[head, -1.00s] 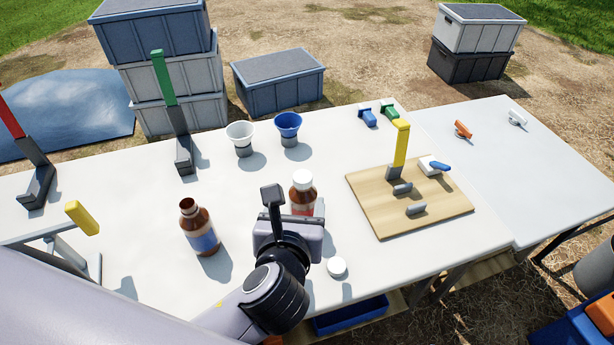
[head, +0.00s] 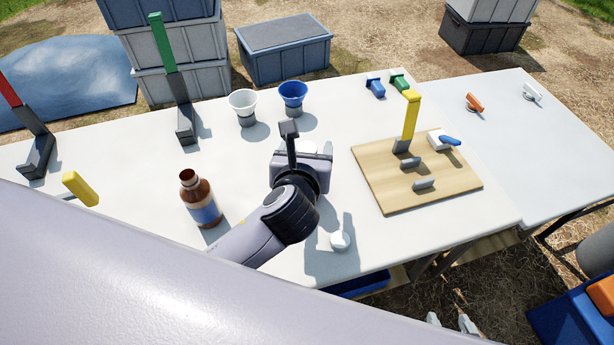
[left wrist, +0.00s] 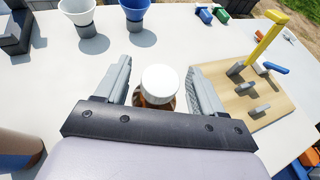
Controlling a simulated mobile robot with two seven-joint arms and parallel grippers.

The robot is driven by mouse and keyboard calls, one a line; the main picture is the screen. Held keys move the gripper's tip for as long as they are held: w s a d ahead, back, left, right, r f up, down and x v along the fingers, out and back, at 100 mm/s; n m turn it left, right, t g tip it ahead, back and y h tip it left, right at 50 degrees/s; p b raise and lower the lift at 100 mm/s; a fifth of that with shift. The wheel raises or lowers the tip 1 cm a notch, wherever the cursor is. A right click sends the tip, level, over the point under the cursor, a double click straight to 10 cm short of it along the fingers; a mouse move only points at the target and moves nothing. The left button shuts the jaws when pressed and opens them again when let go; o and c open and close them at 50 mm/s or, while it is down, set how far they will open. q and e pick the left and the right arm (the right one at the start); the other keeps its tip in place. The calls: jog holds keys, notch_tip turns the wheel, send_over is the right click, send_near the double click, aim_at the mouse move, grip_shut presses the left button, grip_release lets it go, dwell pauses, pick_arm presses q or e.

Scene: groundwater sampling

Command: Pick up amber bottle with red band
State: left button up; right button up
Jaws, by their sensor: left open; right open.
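The amber bottle with the red band (left wrist: 159,85) shows in the left wrist view as a white cap over a bit of amber body. Its band is hidden there, and in the head view my left gripper (head: 303,158) covers the bottle. My left gripper is open, with one finger on each side of the bottle; gaps show between the cap and both fingers. A second amber bottle, uncapped with a blue band (head: 202,205), stands to the left. The tips of my right gripper (head: 450,323) show at the bottom edge of the head view, open and empty.
A loose white cap (head: 340,240) lies near the front edge. White (head: 243,105) and blue (head: 292,97) funnel cups stand behind. A wooden board (head: 450,190) with a yellow-handled piece lies to the right.

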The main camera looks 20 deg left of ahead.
pick_arm(q)
grip_shut()
jog(key=shift+r, duration=0.2)
